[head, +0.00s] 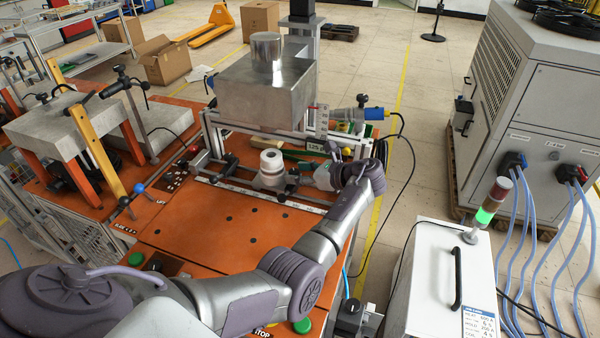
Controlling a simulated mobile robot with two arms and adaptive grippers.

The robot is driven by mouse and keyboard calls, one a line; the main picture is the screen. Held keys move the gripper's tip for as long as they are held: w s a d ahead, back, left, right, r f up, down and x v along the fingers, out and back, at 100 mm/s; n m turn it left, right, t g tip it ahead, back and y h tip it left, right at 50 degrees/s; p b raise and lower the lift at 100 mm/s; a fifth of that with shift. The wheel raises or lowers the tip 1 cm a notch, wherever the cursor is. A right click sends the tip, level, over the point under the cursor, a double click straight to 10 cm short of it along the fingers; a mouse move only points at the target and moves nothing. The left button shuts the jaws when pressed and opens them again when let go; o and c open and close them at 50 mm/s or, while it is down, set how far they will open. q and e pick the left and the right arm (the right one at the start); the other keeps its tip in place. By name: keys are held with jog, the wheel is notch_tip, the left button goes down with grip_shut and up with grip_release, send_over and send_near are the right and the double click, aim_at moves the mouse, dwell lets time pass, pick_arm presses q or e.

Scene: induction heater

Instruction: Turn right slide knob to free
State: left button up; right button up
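My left arm reaches in from the lower left across the orange table (215,225). Its wrist is bent at the right end of the slide rail, and my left gripper (318,178) points left, low over the rail. The gripper is small and partly hidden by its own wrist, so I cannot tell whether its fingers are open or shut. The right slide knob cannot be made out clearly; it may be among the dark parts beside the gripper. A white and metal cylindrical part (271,165) stands on the rail just left of the gripper. My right gripper is not in view.
A large metal heater box (265,88) stands behind the rail. A blue plug (373,113) and cables are behind my wrist. A white cabinet (425,275) with a lit green signal lamp (486,215) stands at right.

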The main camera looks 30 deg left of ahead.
pick_arm(q)
jog(key=shift+d+r, duration=0.1)
jog(key=v, duration=1.1)
jog(key=shift+d, duration=0.4)
jog(key=shift+r, duration=0.1)
